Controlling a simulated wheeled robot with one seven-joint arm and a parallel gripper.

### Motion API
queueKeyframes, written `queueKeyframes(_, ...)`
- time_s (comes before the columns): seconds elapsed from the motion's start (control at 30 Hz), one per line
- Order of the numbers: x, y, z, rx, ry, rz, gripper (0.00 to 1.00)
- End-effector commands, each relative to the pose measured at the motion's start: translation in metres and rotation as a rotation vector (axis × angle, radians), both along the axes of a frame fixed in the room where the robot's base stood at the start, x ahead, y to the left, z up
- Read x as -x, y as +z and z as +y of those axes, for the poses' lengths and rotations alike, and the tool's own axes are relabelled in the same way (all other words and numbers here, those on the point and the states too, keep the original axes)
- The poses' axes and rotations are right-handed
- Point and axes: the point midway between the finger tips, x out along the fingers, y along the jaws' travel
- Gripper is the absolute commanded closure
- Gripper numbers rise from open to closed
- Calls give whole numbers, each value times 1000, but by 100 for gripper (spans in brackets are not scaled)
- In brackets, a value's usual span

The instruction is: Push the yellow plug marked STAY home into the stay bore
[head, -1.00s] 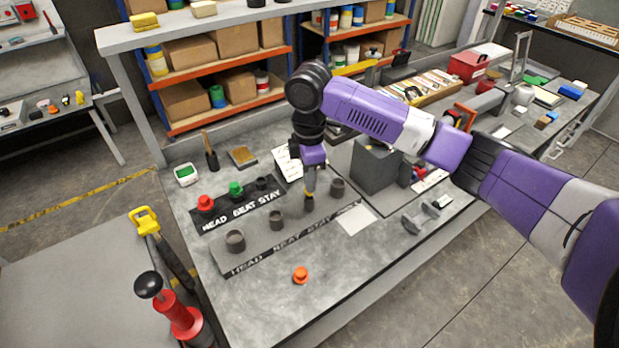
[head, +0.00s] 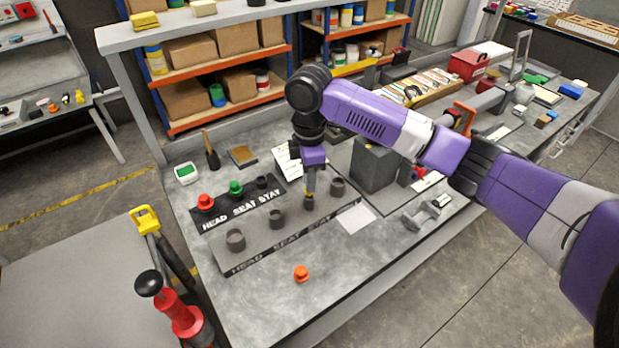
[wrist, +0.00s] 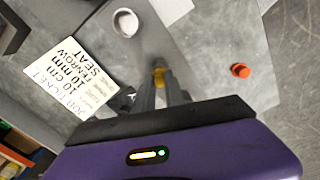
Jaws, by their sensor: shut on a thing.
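The yellow plug (wrist: 158,72) shows between my fingertips in the wrist view, and its STAY mark cannot be read. My gripper (head: 309,195) is shut on it, upright over the grey bore block (head: 256,240). The fingers are at the stay position, third along the block's HEAD SEAT STAY label (head: 290,240). The stay bore is hidden by the fingers and plug, so I cannot tell how deep the plug sits. The head bore (head: 235,240) and seat bore (head: 277,219) stand open to the left.
Another open grey collar (head: 338,187) stands close right of my gripper. Behind the block, a black rack (head: 240,213) holds a red plug (head: 205,202) and a green plug (head: 236,187). An orange plug (head: 302,273) lies on the clear bench front. A grey box (head: 373,163) stands at right.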

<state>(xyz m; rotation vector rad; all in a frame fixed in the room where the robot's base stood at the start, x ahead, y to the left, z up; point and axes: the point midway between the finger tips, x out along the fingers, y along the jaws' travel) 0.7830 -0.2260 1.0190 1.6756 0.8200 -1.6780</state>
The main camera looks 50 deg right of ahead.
Motion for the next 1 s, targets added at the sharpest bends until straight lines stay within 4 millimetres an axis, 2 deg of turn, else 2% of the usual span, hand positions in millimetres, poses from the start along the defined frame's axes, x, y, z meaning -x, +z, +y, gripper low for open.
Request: queueKeyframes(1.0,0,-21,0,0,-1,0,100)
